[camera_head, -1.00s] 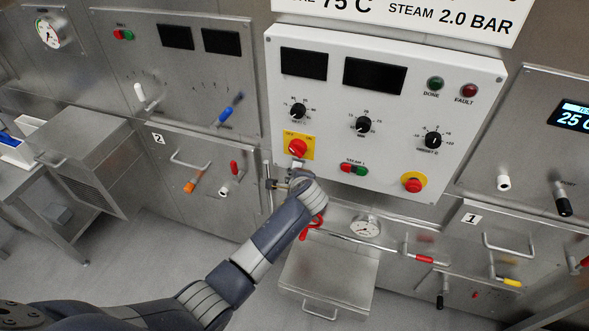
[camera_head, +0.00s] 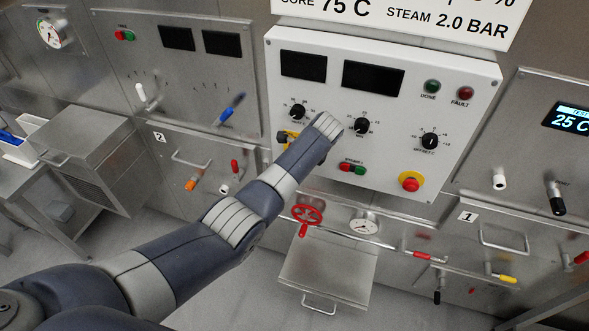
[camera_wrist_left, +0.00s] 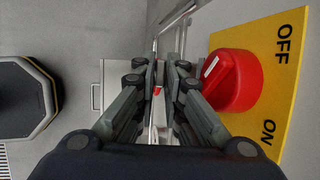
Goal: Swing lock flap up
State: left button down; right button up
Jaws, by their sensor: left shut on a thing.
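The red rotary switch (camera_wrist_left: 235,80) sits on a yellow plate (camera_wrist_left: 285,70) marked OFF and ON, right of my left gripper (camera_wrist_left: 158,72) in the left wrist view. The gripper's fingers are close together on a thin piece, which I take to be the lock flap; the fingers hide most of it, so its exact angle cannot be told. In the head view my left gripper (camera_head: 288,138) is at the yellow plate on the white control panel (camera_head: 395,75), and my forearm and wrist cover the switch. My right gripper is not in view.
Black knobs (camera_head: 361,126) and red and green buttons (camera_head: 352,168) are close to my wrist. A red valve wheel (camera_head: 307,215) and a gauge (camera_head: 364,224) are below the panel. A dark octagonal object (camera_wrist_left: 25,97) shows left of the gripper.

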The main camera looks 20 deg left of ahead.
pick_arm(q)
jog(key=shift+r, duration=0.1)
dwell(0.3)
jog(key=c, duration=1.7)
grip_release()
jog(key=shift+r, duration=0.15)
jog(key=shift+w+r, duration=0.1)
jog(key=shift+d+r, duration=0.2)
jog(key=shift+r, duration=0.3)
jog(key=shift+s+v, duration=0.2)
jog(key=shift+v, duration=3.1)
jog(key=shift+d+f, duration=0.1)
